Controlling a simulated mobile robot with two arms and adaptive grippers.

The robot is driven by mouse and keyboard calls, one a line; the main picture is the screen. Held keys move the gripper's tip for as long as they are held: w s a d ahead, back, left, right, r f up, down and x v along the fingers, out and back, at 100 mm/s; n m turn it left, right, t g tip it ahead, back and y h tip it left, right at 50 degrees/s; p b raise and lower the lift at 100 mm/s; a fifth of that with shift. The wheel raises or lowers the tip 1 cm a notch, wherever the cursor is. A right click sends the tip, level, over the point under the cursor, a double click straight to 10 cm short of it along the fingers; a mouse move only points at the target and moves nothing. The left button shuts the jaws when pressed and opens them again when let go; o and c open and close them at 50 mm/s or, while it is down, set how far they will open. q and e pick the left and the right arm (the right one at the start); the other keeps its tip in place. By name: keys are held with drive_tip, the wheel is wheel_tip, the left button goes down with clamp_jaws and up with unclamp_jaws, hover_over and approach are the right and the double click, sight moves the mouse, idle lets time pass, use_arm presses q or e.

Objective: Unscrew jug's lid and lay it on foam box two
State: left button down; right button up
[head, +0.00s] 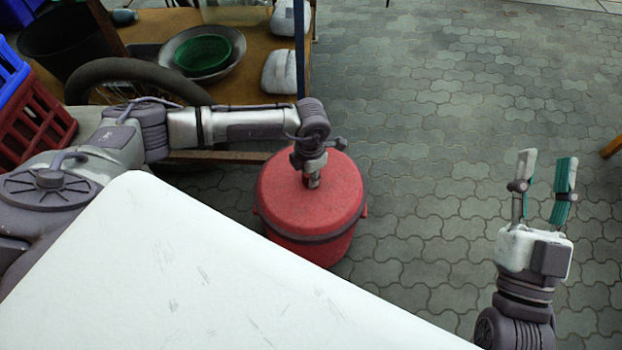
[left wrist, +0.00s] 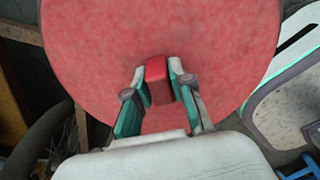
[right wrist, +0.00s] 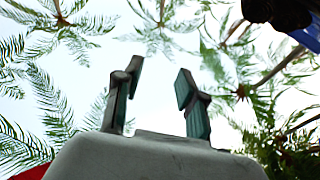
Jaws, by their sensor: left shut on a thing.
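The red jug (head: 310,246) stands on the paving in the head view, with its round red lid (head: 335,192) on top. A dark band runs around it below the lid. My left gripper (head: 313,182) reaches down onto the lid's centre. In the left wrist view, its teal-padded fingers (left wrist: 158,78) are shut on the lid's red knob (left wrist: 157,72), one finger on each side. My right gripper (head: 544,165) is open and empty, pointing up; it also shows open in the right wrist view (right wrist: 158,82). I cannot make out which thing is foam box two.
Two white blocks (head: 279,73) lie on a wooden platform (head: 245,88) at the upper left, near a green bowl (head: 204,54) in a grey pan. A wheel (head: 125,72) and a red crate (head: 38,128) stand at left. Paving right of the jug is clear.

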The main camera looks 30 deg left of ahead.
use_arm(q)
drive_tip(key=shift+s, duration=0.2)
